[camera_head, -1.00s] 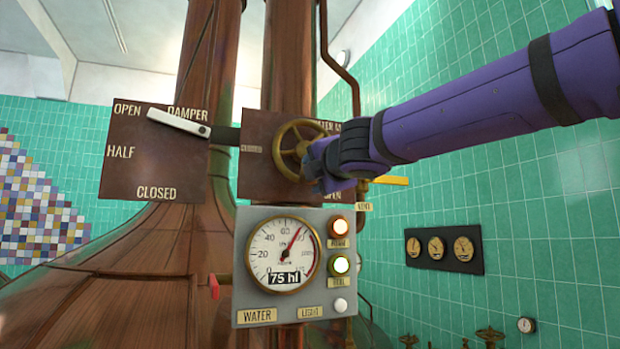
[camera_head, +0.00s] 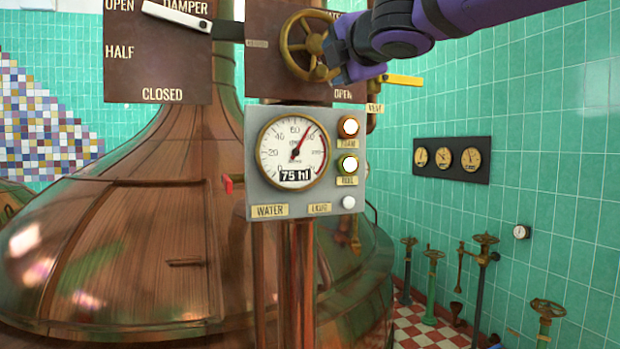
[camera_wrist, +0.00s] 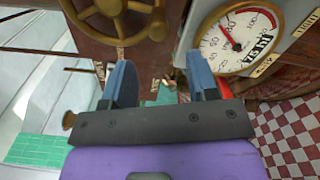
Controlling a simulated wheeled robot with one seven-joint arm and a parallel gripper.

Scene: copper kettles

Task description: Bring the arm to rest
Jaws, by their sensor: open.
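My gripper (camera_head: 340,58) is at the end of my purple arm, in the upper right of the head view. It overlaps the right edge of a brass handwheel (camera_head: 309,45) there. In the wrist view its two blue fingers (camera_wrist: 161,80) stand apart with nothing held between them. The handwheel also shows in the wrist view (camera_wrist: 122,18), beyond the fingertips at the upper left. I cannot tell from the head view how large the gap to the wheel is.
A grey gauge panel (camera_head: 260,205) reading 75 hl hangs just below my gripper. A damper plate (camera_head: 158,60) has its white lever (camera_head: 177,15) near OPEN. A yellow lever (camera_head: 402,80) is close on the right. A large copper kettle (camera_head: 130,240) fills the left. Several valves stand lower right.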

